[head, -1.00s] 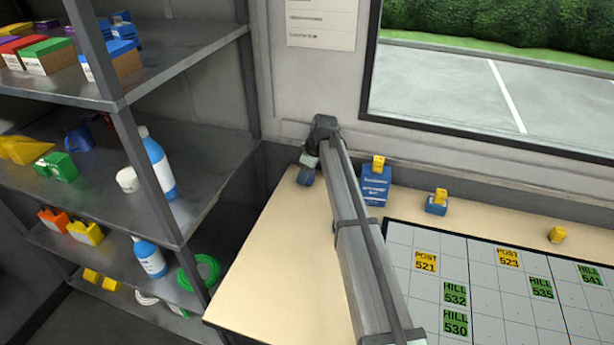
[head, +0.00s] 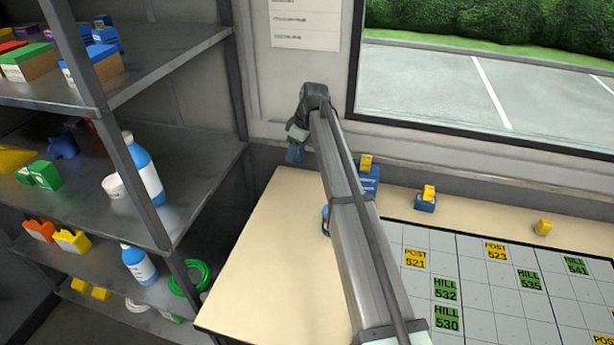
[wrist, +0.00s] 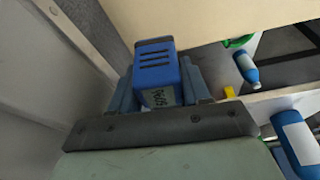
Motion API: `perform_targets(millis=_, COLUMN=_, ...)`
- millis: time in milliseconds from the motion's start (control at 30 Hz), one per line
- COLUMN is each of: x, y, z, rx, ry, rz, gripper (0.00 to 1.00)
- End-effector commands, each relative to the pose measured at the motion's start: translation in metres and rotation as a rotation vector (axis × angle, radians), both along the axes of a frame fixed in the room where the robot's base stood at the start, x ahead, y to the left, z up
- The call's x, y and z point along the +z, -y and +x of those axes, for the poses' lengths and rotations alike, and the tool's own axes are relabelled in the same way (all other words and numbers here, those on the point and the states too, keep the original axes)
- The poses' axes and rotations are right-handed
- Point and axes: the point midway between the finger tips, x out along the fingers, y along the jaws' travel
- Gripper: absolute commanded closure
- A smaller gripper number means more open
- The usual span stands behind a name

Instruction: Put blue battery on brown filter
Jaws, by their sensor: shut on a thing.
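My gripper (head: 296,148) is shut on a blue block with dark slots and a label, which I take as the blue battery (wrist: 156,68). In the wrist view the block sits between the blue fingers. In the head view only a small blue part shows below the wrist, over the back left of the table near the wall. I cannot pick out the brown filter for certain. Brown-sided boxes stand on the upper shelf at left, one with a green top (head: 30,64) and one with a blue top (head: 97,62).
The grey shelf unit (head: 190,65) at left holds bottles (head: 142,170) and several coloured parts. The table (head: 255,245) is bare at its left. A blue box (head: 369,180), yellow-topped blue part (head: 426,199) and yellow part (head: 543,227) stand behind the tiled board (head: 470,270).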

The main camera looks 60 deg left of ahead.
Motion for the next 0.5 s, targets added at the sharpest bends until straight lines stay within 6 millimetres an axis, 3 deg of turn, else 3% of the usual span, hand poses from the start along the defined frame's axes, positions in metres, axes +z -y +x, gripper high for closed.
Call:
perform_targets(millis=167, x=0.034, y=0.017, z=0.032, rx=-0.037, ry=0.001, rz=0.002, gripper=0.89)
perform_targets(millis=300, x=0.065, y=0.064, z=0.044, rx=-0.07, ry=0.002, rz=0.004, gripper=0.89)
perform_targets(millis=500, x=0.091, y=0.145, z=0.033, rx=-0.074, ry=0.0, rz=0.002, gripper=0.89)
